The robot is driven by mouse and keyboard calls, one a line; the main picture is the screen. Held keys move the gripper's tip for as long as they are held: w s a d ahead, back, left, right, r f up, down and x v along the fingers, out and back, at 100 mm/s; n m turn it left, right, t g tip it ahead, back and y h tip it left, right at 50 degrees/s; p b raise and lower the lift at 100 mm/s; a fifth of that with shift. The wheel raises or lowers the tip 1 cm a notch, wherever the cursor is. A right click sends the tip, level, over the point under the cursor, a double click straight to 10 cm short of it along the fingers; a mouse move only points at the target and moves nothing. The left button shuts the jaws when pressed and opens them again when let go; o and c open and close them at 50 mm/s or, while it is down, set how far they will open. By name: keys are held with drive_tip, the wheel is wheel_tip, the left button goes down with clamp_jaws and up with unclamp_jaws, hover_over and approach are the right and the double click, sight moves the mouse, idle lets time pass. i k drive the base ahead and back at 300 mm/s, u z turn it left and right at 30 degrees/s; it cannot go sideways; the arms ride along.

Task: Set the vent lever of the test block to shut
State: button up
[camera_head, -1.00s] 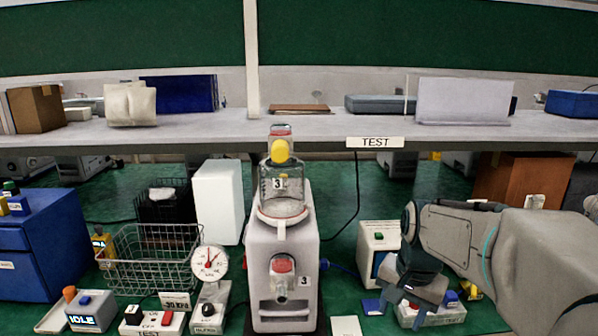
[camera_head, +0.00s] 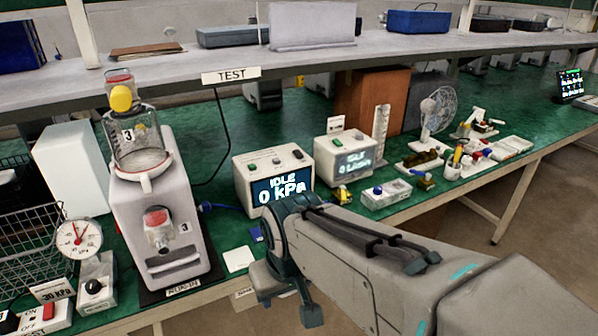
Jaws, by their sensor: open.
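My gripper (camera_head: 288,306) hangs in front of the bench edge at the lower middle, its dark fingers spread apart with nothing visible between them. My forearm runs from it to the lower right and covers part of the bench front. I cannot make out the test block or its vent lever for sure. The small white unit with red and blue parts that was beside the gripper earlier does not show now and seems to be behind my arm. A TEST sign (camera_head: 231,75) hangs on the shelf edge above the idle 0 kPa display box (camera_head: 274,178).
The canister pump (camera_head: 165,215) stands at left, a dial gauge (camera_head: 79,238) beside it. A second display box (camera_head: 355,158), a small yellow part (camera_head: 342,195) and a blue-knobbed white box (camera_head: 386,194) are behind my arm. A fan (camera_head: 437,110) is farther right.

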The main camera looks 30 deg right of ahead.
sight(342, 188)
drive_tip(key=z, duration=0.2)
drive_tip(key=k, duration=0.45)
drive_tip(key=z, duration=1.5)
drive_tip(key=i, duration=0.6)
drive_tip(key=u, duration=0.55)
drive_tip(key=i, duration=0.55)
drive_tip(key=u, duration=0.6)
